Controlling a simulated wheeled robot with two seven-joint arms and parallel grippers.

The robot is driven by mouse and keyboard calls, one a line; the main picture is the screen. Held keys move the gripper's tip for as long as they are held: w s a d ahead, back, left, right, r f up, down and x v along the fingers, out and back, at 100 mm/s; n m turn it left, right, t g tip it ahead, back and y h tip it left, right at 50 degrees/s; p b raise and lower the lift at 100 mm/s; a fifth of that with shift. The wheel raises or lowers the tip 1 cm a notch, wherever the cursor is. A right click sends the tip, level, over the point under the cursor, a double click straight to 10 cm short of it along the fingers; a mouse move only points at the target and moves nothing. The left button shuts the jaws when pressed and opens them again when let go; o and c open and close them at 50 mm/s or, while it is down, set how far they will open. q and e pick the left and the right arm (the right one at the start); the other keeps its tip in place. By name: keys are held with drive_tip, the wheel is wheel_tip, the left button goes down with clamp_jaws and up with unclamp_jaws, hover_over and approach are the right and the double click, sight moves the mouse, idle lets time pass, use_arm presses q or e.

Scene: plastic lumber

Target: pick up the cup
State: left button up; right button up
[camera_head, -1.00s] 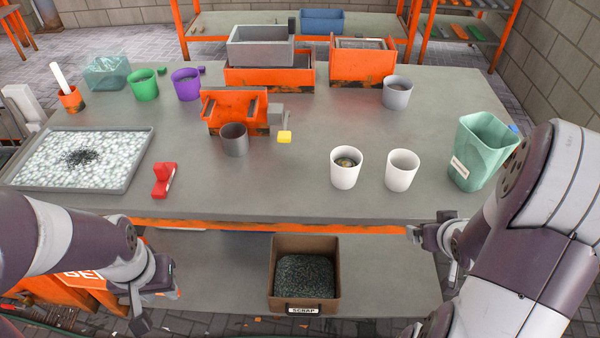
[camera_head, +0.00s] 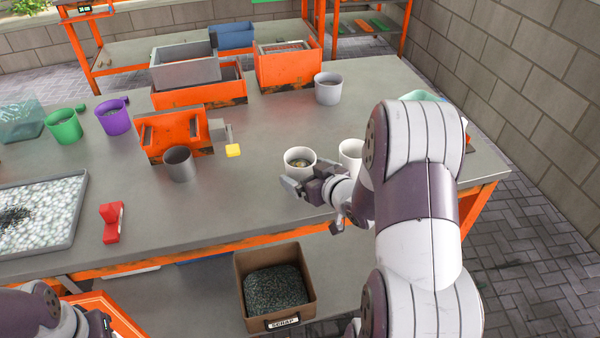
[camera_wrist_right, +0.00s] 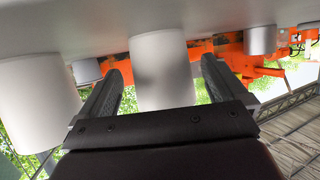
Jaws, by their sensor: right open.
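Two white cups stand upright on the grey workbench (camera_head: 240,130). The left white cup (camera_head: 299,160) has something dark inside; the right white cup (camera_head: 351,152) is partly hidden by my right arm. My right gripper (camera_head: 313,203) is open, low at the near side of the left white cup. The right wrist view, upside down, shows one white cup (camera_wrist_right: 163,62) lined up between the open fingers; I cannot tell how deep it sits between them. The other white cup (camera_wrist_right: 32,105) is outside the fingers. My left gripper (camera_head: 98,325) is cut off at the bottom edge.
A dark grey cup (camera_head: 179,163) and an orange fixture (camera_head: 160,140) stand left. A light grey cup (camera_head: 328,89), a purple cup (camera_head: 114,117) and a green cup (camera_head: 64,126) stand farther back. A scrap bin (camera_head: 275,285) sits below the front edge. A red tool (camera_head: 112,223) lies left.

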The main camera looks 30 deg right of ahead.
drive_tip(key=x, duration=0.3)
drive_tip(key=shift+w+a+f, duration=0.1)
drive_tip(key=shift+f, duration=0.05)
drive_tip(key=shift+c, duration=0.4)
drive_tip(key=c, duration=1)
drive_tip(key=shift+c, duration=0.2)
